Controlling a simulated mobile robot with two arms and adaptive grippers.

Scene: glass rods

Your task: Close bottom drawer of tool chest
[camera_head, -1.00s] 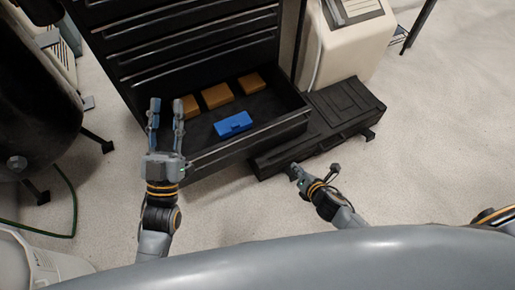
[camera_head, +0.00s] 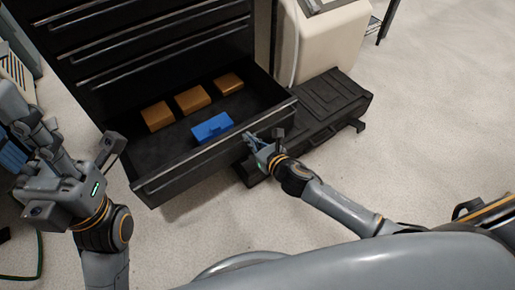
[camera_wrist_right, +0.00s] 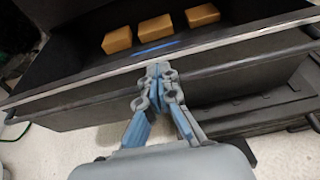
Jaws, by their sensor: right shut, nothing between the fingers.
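The black tool chest (camera_head: 150,50) stands at the back with its bottom drawer (camera_head: 150,188) pulled out. The drawer holds a blue box (camera_head: 212,127) and three orange-brown boxes (camera_head: 193,99). My right gripper (camera_head: 249,138) is shut and empty, its tips at the right part of the drawer's front. In the right wrist view, the fingertips (camera_wrist_right: 158,70) meet the front just below its metal rail (camera_wrist_right: 110,70); whether they touch is unclear. My left gripper (camera_head: 28,140) is at the far left, away from the drawer, its fingers apart and seen at an angle.
A black case (camera_head: 325,105) lies on the floor right beside the drawer. A cream-coloured machine (camera_head: 325,45) stands behind it. A green hose (camera_head: 40,255) lies at the lower left. The pale floor (camera_head: 440,130) at the right is clear.

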